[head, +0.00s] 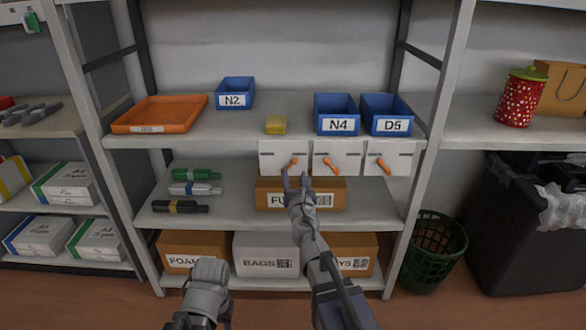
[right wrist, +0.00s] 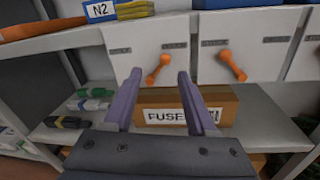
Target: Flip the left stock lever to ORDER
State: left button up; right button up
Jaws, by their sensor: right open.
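Three white plates hang under the middle shelf's front edge, each with an orange lever. The left lever (head: 291,164) slants down to the left; it also shows in the right wrist view (right wrist: 160,68). The middle lever (head: 328,162) and the right lever (head: 384,167) slant down to the right. Small dark labels on the plates are too blurred to read. My right gripper (head: 295,177) is open in front of the left plate (head: 270,152), its fingertips on either side of the left lever in the wrist view (right wrist: 159,76); contact is unclear. My left gripper (head: 210,275) is low at the front; its fingers are unclear.
A FUSE box (head: 265,196) stands just below and behind my right gripper. Blue bins, an orange tray (head: 160,114) and a yellow block (head: 276,124) are on the shelf above. Toner cartridges (head: 195,188) lie on the lower shelf at left. A green basket (head: 436,250) stands at right.

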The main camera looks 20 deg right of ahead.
aim_at(291, 157)
jog(key=w, duration=0.5)
jog(key=w+d, duration=0.1)
jog(key=w, duration=0.1)
jog(key=shift+w+d, duration=0.1)
jog(key=shift+w, duration=0.25)
grip_shut()
dwell(0.3)
